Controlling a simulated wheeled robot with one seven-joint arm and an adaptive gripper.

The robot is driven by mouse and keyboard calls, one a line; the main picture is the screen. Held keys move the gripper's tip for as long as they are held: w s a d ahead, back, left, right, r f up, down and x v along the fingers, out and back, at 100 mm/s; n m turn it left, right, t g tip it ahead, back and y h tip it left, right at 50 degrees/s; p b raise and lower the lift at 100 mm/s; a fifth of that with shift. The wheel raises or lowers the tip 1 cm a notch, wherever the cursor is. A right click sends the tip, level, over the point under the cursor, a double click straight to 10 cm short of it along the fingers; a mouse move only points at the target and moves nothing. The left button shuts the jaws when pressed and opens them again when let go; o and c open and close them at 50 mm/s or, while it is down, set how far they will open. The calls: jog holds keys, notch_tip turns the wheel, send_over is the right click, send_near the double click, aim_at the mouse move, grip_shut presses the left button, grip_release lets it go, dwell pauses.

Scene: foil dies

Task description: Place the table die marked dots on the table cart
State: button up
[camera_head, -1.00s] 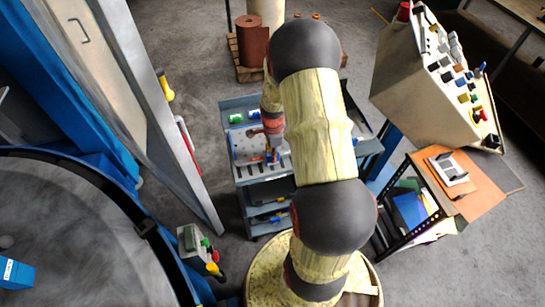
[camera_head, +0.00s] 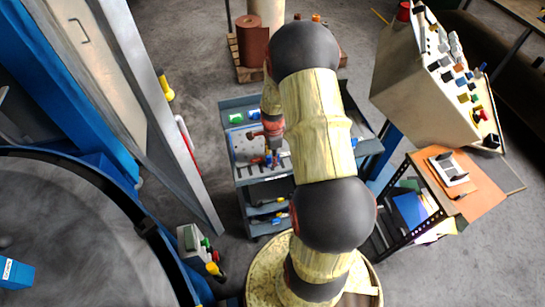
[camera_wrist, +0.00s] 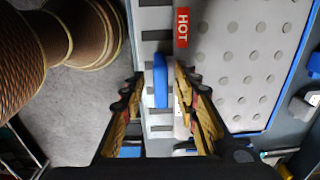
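A blue die-like block (camera_head: 16,273) with a white label sits on the round table (camera_head: 90,235) at left in the head view; its lettering is too small to read. The cart (camera_head: 255,175) stands in the middle, partly hidden by my arm. My gripper (camera_head: 271,148) is over its top. In the wrist view my gripper (camera_wrist: 162,76) has its fingers apart, with a narrow blue piece (camera_wrist: 160,82) between them and visible gaps either side. A white piece (camera_wrist: 179,118) shows near the right finger. Contact and markings cannot be told.
A perforated plate (camera_wrist: 245,60) with a blue edge and a red HOT label (camera_wrist: 181,27) lie on the cart top. A tall metal door (camera_head: 170,130) stands left of the cart. A control console (camera_head: 425,85) and a shelf with papers (camera_head: 410,210) are at right.

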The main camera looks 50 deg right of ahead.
notch_tip(320, 180, up, 12)
jog(key=p, duration=0.1)
jog(key=w+a+r+n+t, duration=0.1)
jog(key=w+a+r+n, duration=0.1)
jog(key=a+r+n, duration=0.6)
jog(key=s+a+r+n+t, duration=0.2)
jog(key=s+a+r+n, duration=0.5)
jog(key=a+r+n, duration=0.1)
jog(key=s+a+r+n+t, duration=0.2)
jog(key=s+a+r+n, duration=0.5)
jog(key=a+r, duration=0.3)
jog(key=shift+s+a+r+n, duration=0.2)
jog(key=shift+a+n, duration=0.5)
jog(key=shift+a, duration=0.55)
jog(key=shift+w, duration=0.1)
